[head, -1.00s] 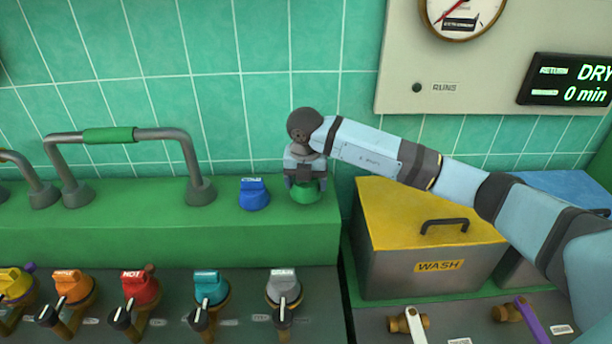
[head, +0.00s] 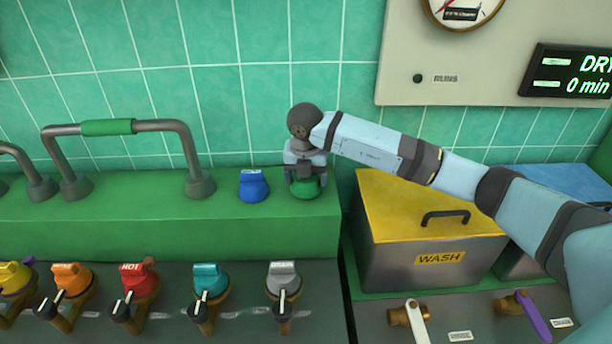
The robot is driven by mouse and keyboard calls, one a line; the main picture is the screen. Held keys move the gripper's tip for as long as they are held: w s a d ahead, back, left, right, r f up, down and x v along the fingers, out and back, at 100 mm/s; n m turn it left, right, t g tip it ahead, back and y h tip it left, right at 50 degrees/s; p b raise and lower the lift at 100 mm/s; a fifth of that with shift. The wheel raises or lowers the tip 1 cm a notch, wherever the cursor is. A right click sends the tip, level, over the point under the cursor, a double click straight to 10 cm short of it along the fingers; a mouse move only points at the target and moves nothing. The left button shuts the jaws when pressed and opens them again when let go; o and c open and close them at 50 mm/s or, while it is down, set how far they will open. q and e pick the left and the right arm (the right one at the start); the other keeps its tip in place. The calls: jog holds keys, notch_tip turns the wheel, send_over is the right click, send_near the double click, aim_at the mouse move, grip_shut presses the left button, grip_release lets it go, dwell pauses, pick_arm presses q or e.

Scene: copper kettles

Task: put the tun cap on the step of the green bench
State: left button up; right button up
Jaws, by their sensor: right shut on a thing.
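My right gripper (head: 305,178) points down over the right end of the raised green step (head: 120,235) of the bench. It is shut on a green cap (head: 306,189), which is upright and at or just above the step's top; I cannot tell if it touches. The jaws hide its upper part, and I can read no label on it. A blue cap (head: 254,186) with a pale label stands on the step just left of the held cap. My left gripper is not in view.
A dark bar handle with a green grip (head: 107,127) stands on the step at left. Several coloured, labelled taps line the lower front. Right of the step is a yellow-lidded WASH box (head: 433,258). A tiled wall (head: 270,100) stands close behind.

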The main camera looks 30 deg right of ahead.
jog(key=shift+f+b, duration=0.3)
jog(key=shift+f, duration=0.05)
jog(key=o, duration=0.8)
jog(key=r, duration=0.4)
jog(key=s+r, duration=0.1)
jog(key=r, duration=0.4)
jog(key=a+r, duration=0.1)
jog(key=r, duration=0.3)
jog(key=shift+s+r+b, duration=0.25)
jog(key=shift+r+b, duration=0.1)
